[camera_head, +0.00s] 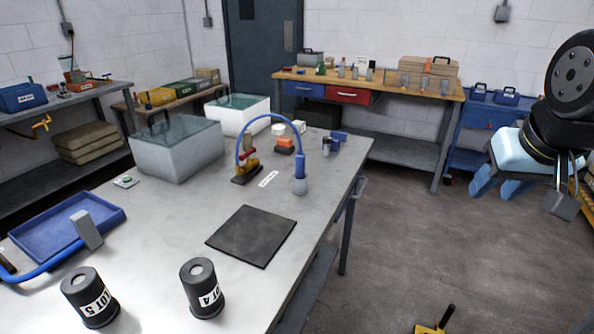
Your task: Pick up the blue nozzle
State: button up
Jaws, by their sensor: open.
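The metal table (160,235) carries a black mat (252,236), two dark canisters (203,287) (90,297), a blue tray (68,228) and glass-topped boxes (176,150). Small items stand behind the nozzle. Open floor (430,240) lies between table and gripper.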

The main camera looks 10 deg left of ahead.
aim_at(299, 158)
jog(key=z, duration=0.1)
jog(key=i, duration=0.9)
jog(key=u, duration=0.1)
